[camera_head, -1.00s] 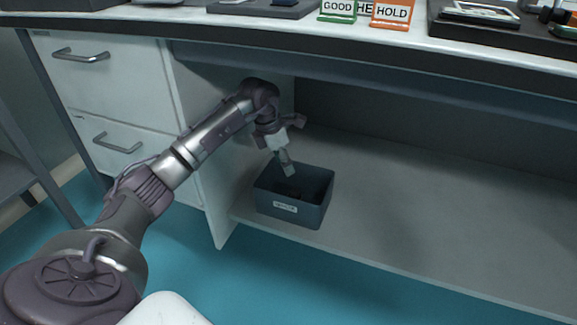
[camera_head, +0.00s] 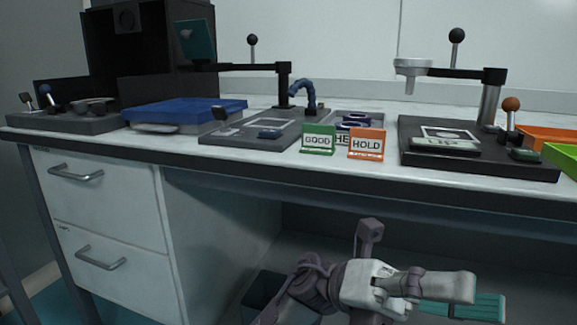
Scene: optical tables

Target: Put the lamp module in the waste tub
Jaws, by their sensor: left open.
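The waste tub is probably the dark box (camera_head: 262,290) on the low shelf under the bench, partly cut off by the picture edge and my arm. I cannot see into it. My left gripper (camera_head: 482,294) is at the bottom, in front of the under-bench space and right of the box. It points right with its pale and teal fingers apart, and I see nothing held between them. I cannot make out the lamp module. My right gripper is out of view.
White drawers (camera_head: 108,205) stand at the left under the bench top (camera_head: 225,162). On top are a blue slab (camera_head: 185,110), a green GOOD sign (camera_head: 318,140), an orange HOLD sign (camera_head: 367,143) and dark fixtures with lever arms (camera_head: 480,150). The bench front edge overhangs my gripper.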

